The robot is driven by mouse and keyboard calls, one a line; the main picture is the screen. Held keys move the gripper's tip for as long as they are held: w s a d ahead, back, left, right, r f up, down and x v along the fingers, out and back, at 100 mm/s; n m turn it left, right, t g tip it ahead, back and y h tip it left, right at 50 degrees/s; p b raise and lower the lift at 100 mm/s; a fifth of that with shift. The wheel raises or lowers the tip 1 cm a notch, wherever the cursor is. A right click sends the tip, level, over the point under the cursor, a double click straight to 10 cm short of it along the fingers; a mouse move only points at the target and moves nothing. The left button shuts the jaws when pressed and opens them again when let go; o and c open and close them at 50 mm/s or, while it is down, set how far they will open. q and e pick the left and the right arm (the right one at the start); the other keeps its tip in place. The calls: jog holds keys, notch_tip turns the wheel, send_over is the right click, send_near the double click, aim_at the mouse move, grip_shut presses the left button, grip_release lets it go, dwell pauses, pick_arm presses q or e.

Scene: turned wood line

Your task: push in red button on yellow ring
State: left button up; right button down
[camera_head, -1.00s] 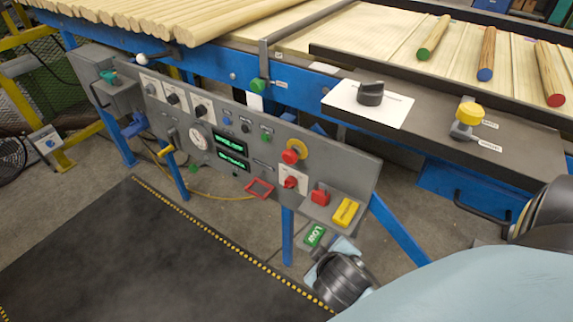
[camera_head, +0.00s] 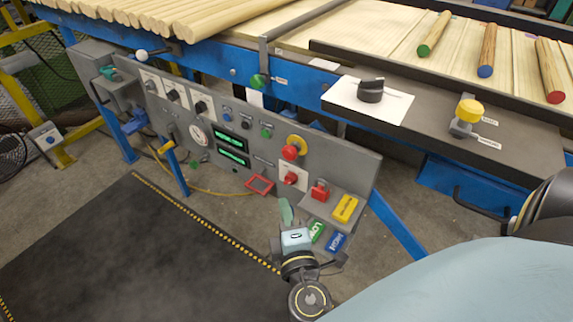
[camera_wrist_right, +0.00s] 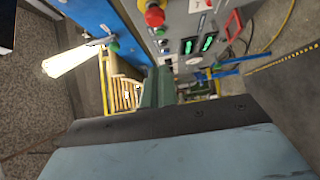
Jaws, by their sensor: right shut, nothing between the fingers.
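The red button (camera_head: 290,153) stands out from its yellow ring (camera_head: 299,140) on the right part of the grey control panel (camera_head: 335,160). In the right wrist view the red button (camera_wrist_right: 155,16) shows near the top edge, with part of the yellow ring (camera_wrist_right: 150,3) behind it. My right gripper (camera_head: 285,207) has greenish fingers, shut and empty, below and in front of the button, apart from it. Its fingers (camera_wrist_right: 157,85) point up in the right wrist view, below the button in the picture. My left gripper is not in view.
A red frame (camera_head: 260,185) is left of the switch.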

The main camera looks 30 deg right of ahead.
aim_at(284, 154)
dwell(0.3)
